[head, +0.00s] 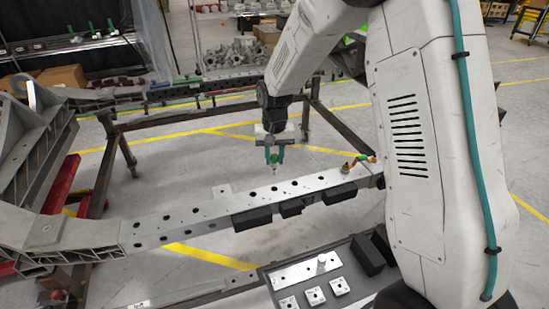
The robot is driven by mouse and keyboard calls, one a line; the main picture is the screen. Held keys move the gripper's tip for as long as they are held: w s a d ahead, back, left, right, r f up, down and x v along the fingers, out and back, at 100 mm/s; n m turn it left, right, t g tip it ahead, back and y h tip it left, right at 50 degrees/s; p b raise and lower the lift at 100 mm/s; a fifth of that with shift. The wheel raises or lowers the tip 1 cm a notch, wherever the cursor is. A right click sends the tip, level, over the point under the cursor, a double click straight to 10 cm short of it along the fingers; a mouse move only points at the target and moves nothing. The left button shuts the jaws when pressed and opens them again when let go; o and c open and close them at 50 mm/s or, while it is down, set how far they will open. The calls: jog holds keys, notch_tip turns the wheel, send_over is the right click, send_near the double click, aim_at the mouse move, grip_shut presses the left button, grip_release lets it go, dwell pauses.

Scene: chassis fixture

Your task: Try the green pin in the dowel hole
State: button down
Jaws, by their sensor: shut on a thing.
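My gripper (274,154) hangs pointing down over the middle of the metal beam. It is shut on the green pin (273,159), whose thin pale tip points down. The tip appears above the beam's top face, apart from it. The silver beam (230,201) runs from lower left to upper right and has several dark holes along its top. A dark hole (274,187) lies almost straight below the pin in the picture. I cannot tell which hole is the dowel hole.
Brass-coloured fittings with a green part (360,161) stand at the beam's right end. Black blocks (252,218) sit along the beam's front side. A tray (262,277) with a metal plate and small square blocks is in front. A grey bracket (35,150) stands at left.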

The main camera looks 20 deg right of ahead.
jog(key=shift+r, duration=3.05)
